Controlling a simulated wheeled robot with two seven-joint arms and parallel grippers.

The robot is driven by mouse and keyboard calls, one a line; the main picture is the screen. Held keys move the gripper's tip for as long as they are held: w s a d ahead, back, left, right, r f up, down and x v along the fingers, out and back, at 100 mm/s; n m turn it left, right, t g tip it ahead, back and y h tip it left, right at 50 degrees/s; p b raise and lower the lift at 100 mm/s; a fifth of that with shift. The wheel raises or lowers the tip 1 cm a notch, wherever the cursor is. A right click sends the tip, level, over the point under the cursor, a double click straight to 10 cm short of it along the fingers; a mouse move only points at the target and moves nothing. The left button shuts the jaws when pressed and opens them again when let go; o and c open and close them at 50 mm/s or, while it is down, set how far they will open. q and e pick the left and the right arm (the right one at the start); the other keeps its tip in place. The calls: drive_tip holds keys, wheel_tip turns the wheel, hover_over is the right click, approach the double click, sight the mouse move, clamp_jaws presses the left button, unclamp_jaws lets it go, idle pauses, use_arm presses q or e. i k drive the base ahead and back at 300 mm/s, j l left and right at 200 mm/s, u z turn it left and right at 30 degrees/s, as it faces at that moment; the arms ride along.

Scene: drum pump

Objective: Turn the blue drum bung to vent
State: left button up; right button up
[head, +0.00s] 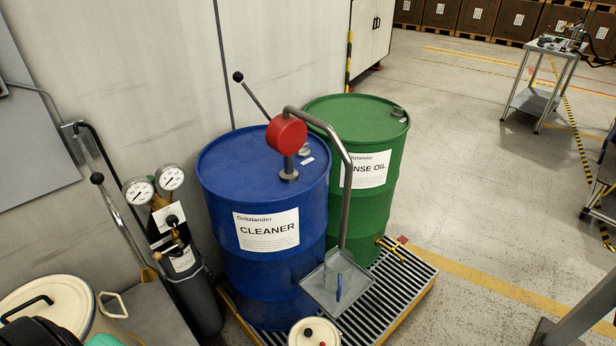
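The blue drum (225,190), labelled CLEANER, stands upright at the centre. A small grey bung (305,151) sits on its top toward the right edge, just behind the pump post; its exact turn is too small to tell. A hand pump with a red head (286,134) is fitted in the drum top. Its lever (256,98) points up and left, and its grey spout pipe (347,190) arches over to the right and down. Neither of my grippers is in view.
The green drum (375,205) stands close behind right. Both drums stand on a grated pallet (402,285). A small tray (318,290) holds a grey cup under the spout. A gas cylinder with gauges (195,290) stands at left. Open floor lies to the right.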

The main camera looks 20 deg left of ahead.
sight(303, 149)
drive_tip(key=u, duration=1.1)
